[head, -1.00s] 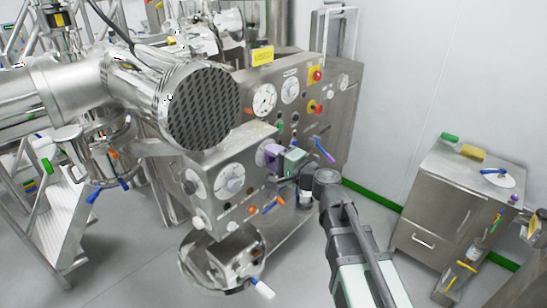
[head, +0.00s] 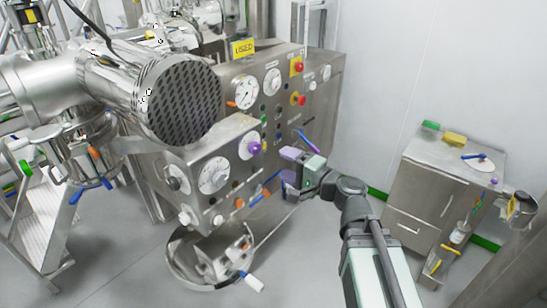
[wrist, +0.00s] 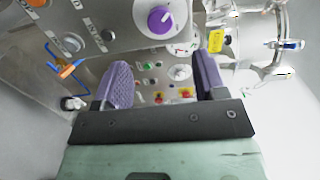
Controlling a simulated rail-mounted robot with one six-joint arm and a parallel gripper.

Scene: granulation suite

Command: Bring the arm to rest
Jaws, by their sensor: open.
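My gripper (head: 289,168) is at the middle of the head view, in front of the steel control panel (head: 206,196). Its two purple fingers stand apart with nothing between them. The wrist view shows the same open fingers (wrist: 165,85) with the panel beyond them. A purple-capped knob (head: 254,149) sits on the panel to the left of my gripper. In the wrist view this knob (wrist: 160,19) is above the gap between the fingers, and the fingers are apart from it.
A large steel duct with a perforated end (head: 181,101) juts out at upper left. A steel bowl (head: 177,272) is below the panel. A steel cabinet (head: 424,190) stands at right. Blue-handled valves (head: 268,187) stick out near my gripper. Open floor lies between panel and cabinet.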

